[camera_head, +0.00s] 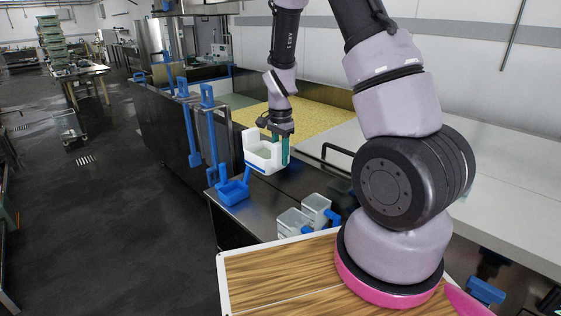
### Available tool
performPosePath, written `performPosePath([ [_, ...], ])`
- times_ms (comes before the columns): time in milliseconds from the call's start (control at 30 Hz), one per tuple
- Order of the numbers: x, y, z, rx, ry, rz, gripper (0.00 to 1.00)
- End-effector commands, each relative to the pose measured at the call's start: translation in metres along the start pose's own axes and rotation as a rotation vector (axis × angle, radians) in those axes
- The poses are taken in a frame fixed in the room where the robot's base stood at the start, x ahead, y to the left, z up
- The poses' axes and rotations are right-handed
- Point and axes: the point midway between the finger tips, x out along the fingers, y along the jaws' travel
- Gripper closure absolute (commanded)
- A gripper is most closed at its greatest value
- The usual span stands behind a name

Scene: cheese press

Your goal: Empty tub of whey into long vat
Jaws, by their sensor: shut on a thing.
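My gripper (281,150), with teal fingers, is shut on the right side of a white tub (262,157). The tub is held above the dark metal counter, near the end of the long vat. It looks roughly upright; its inside is pale, and I cannot tell how much whey is in it. The long vat (165,125) has a dark outer wall and runs away behind the gripper. A yellow grainy mass shows inside its near part and a greenish surface further back. The tub is in front of the vat in this view, and I cannot tell its exact distance from the rim.
A blue scoop (233,190) sits on the counter (258,208) below the tub. Two clear jugs (293,222) with blue handles stand nearer me. Blue long-handled tools (212,135) hang at the vat's side. A white worktop (470,165) lies right; open floor (110,210) lies left.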

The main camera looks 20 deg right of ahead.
Motion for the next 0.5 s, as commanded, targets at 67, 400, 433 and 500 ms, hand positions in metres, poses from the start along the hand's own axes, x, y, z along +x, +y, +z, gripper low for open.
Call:
performPosePath([
  [67, -0.006, -0.001, 0.0, 0.0, 0.001, -0.003, 1.0],
  [400, -0.029, -0.001, 0.0, 0.001, 0.001, -0.003, 1.0],
  [433, -0.031, -0.001, 0.0, 0.001, 0.001, -0.003, 1.0],
  [500, -0.035, -0.001, 0.0, 0.0, 0.001, -0.003, 1.0],
])
